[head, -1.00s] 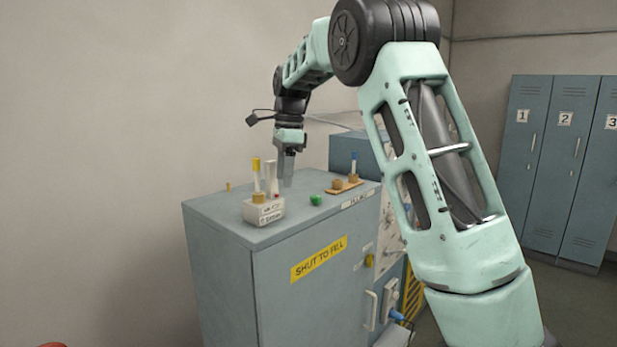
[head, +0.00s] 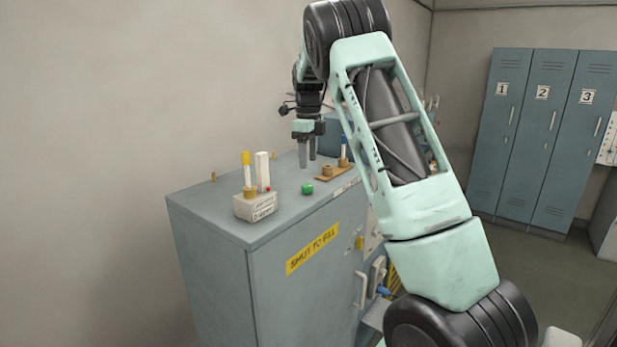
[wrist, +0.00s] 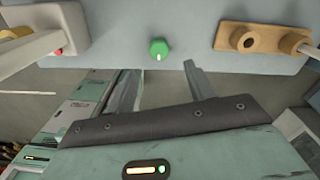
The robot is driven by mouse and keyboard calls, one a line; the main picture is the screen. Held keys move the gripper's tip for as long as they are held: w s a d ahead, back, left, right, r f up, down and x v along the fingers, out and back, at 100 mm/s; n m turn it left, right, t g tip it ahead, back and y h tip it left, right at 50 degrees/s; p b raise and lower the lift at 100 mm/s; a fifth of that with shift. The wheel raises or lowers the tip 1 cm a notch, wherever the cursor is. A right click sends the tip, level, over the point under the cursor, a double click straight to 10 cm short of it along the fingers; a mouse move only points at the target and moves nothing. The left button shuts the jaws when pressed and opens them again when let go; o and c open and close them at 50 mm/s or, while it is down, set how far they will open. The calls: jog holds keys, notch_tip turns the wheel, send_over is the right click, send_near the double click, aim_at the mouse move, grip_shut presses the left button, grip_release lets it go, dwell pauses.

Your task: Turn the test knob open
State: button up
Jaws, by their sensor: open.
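A small green knob (head: 307,189) stands on top of the grey-blue cabinet (head: 205,200). In the wrist view the green knob (wrist: 159,49) has a pale mark on its side nearest my gripper; I see no readable label on it. My gripper (head: 307,161) points down, open and empty, above the cabinet top and just over the knob in the head view. In the wrist view my gripper (wrist: 160,72) has its two fingers apart, with the knob lined up between them beyond the tips. I see no contact with the knob.
A white block (head: 255,206) with a yellow-topped tube and a white post stands left of the knob. A wooden holder (head: 334,174) with a blue-topped tube stands close on the right. The cabinet front has a yellow "SHUT TO FILL" label (head: 312,249). Lockers (head: 540,130) stand at the right.

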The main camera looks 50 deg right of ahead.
aim_at(308, 185)
notch_tip(308, 185, down, 8)
jog(key=shift+r+p, duration=0.15)
jog(key=shift+p, duration=0.95)
jog(key=shift+c, duration=0.2)
jog(key=c, duration=0.9)
